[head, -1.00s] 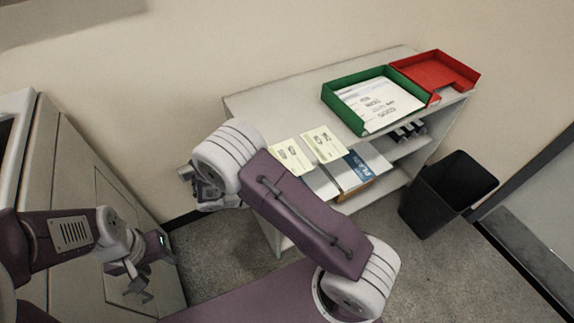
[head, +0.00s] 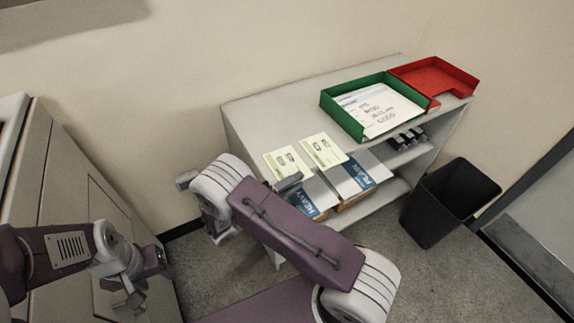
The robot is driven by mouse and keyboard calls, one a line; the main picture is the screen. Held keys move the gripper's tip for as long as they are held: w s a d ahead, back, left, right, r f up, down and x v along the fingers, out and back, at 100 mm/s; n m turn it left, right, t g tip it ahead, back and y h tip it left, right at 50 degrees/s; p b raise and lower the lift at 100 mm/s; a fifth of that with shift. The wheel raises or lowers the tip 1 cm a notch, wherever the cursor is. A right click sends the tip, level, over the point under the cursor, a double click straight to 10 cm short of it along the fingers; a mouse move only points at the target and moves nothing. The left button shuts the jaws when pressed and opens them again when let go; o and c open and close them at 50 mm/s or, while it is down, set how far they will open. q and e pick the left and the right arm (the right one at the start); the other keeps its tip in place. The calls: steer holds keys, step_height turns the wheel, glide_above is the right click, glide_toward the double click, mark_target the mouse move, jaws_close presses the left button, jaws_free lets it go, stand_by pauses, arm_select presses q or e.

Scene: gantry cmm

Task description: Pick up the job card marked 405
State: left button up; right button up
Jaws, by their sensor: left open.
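Two pale yellow-green cards lie side by side on the top of the grey shelf unit, at its front edge: a left card (head: 284,160) and a right card (head: 322,151). Both carry dark print too small to read, so I cannot tell which is marked 405. My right arm reaches up in front of the shelf, its wrist left of the cards. A small grey part, perhaps of my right gripper (head: 288,182), shows at the left card's front edge; the rest is hidden behind the arm. My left gripper (head: 131,299) is open and empty at lower left, far from the cards.
A green tray (head: 325,104) with printed sheets and a red tray (head: 473,84) stand on the shelf unit (head: 262,106). Boxes with blue labels (head: 368,168) sit on a lower shelf. A black bin (head: 432,215) stands at right. Grey cabinets are at left.

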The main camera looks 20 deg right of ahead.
steer(key=shift+x, duration=1.1)
jaws_close()
steer(key=shift+a, duration=0.1)
